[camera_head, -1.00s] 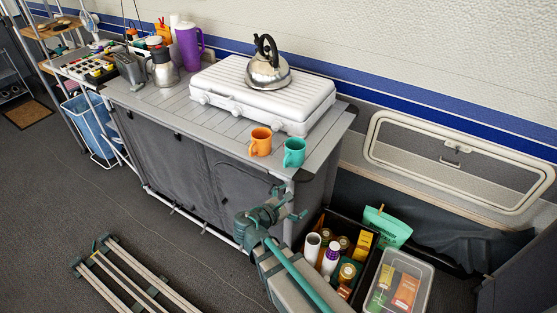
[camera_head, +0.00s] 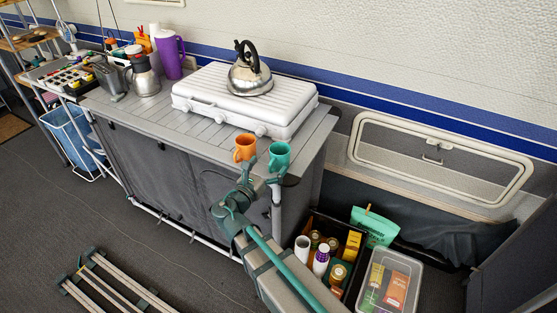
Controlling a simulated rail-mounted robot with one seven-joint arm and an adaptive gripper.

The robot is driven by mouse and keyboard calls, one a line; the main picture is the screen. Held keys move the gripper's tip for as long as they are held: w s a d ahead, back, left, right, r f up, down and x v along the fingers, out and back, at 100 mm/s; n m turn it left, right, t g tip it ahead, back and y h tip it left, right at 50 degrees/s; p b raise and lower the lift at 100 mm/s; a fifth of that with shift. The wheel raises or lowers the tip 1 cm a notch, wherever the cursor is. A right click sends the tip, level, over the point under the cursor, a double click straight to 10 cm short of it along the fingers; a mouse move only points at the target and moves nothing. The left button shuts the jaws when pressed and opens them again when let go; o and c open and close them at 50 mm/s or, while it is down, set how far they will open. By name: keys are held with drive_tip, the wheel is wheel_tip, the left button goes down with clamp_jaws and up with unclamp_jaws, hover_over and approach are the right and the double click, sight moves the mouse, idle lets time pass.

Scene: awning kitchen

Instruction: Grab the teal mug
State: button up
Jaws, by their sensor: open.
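The teal mug (camera_head: 279,156) stands upright near the front right corner of the grey counter (camera_head: 190,110). An orange mug (camera_head: 244,147) stands close to its left. My gripper (camera_head: 266,172) is open at the counter's front edge, just in front of and below the teal mug. One finger points up between the two mugs and the other lies below the teal mug's right side. I cannot tell whether a finger touches the mug. The lower front of the teal mug is partly hidden by my gripper.
A white stove case (camera_head: 240,105) with a steel kettle (camera_head: 249,78) is behind the mugs. A steel jug (camera_head: 145,80) and purple pitcher (camera_head: 170,57) stand farther left. A dark crate of jars (camera_head: 353,276) and a clear bin (camera_head: 407,260) are on the floor at right.

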sight(275, 156)
drive_tip(key=shift+f+p+x, duration=0.15)
drive_tip(key=shift+p+x, duration=0.2)
drive_tip(key=shift+x, duration=1.2)
drive_tip(key=shift+f+p+x, duration=0.15)
drive_tip(key=shift+p+x, duration=0.15)
drive_tip(key=shift+x, duration=1.3)
drive_tip(key=shift+s, duration=0.1)
drive_tip(key=c, duration=1.2)
drive_tip(key=shift+r, duration=0.2)
drive_tip(key=shift+r, duration=0.6)
drive_tip(key=s+r+b, duration=0.2)
drive_tip(key=s+r, duration=0.1)
drive_tip(key=s+r+b, duration=0.2)
drive_tip(key=s+r, duration=0.1)
drive_tip(key=s+d+r+b, duration=0.1)
drive_tip(key=s+r+b, duration=0.1)
drive_tip(key=s+r, duration=0.1)
drive_tip(key=shift+s+d+b, duration=0.1)
drive_tip(key=shift+s+b, duration=0.25)
drive_tip(key=shift+s, duration=0.1)
